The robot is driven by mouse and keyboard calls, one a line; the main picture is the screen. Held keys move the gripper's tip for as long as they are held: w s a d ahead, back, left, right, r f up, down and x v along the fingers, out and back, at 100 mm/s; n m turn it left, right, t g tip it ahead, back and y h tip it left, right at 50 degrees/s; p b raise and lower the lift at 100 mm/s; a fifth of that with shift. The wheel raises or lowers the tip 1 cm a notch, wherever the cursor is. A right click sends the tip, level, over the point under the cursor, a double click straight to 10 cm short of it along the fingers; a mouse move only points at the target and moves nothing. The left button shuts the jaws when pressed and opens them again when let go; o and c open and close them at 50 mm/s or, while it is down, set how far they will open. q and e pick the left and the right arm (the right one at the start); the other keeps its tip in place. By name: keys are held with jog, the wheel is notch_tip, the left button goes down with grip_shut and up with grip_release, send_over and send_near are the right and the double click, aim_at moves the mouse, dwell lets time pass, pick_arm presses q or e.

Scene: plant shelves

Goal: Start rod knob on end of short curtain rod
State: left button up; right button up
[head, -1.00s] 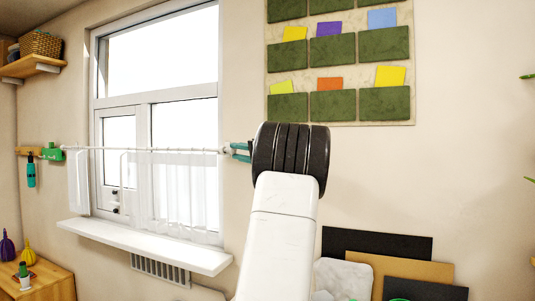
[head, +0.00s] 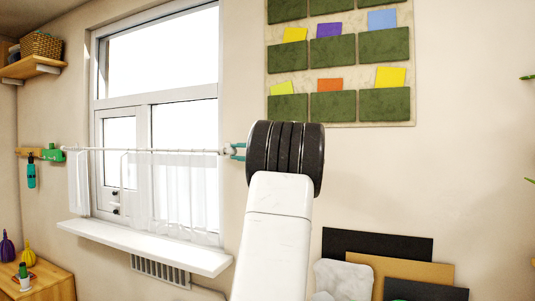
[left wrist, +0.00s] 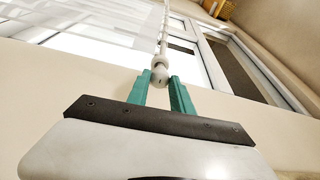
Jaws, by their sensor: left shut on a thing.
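The short curtain rod (head: 160,150) runs white and level across the window, and in the left wrist view the rod (left wrist: 164,28) points away from my gripper. My left gripper (head: 237,152) is at the rod's right end. Its teal fingers are shut on the white rod knob (left wrist: 160,74), which also shows in the head view (head: 230,150). In the left wrist view, the left gripper (left wrist: 160,82) has the knob between its fingertips, in line with the rod end. I cannot tell how far the knob is on the rod.
A sheer white curtain (head: 180,190) hangs from the rod in front of the window. The white sill (head: 150,245) juts out below. A green pocket organizer (head: 333,106) hangs on the wall at right.

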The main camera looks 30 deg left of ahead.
pick_arm(q)
jog(key=shift+m, duration=0.3)
jog(key=shift+r, duration=0.1)
jog(key=shift+m+h, duration=0.4)
jog(key=shift+m, duration=0.5)
jog(key=shift+r+m, duration=0.15)
jog(key=shift+m, duration=0.75)
jog(key=shift+w+r+m+g+h, duration=0.1)
jog(key=shift+m+g+h, duration=0.3)
jog(key=shift+m, duration=0.6)
jog(key=shift+r+m+g+h, duration=0.1)
jog(key=shift+m+g+h, duration=0.3)
jog(key=shift+m, duration=0.6)
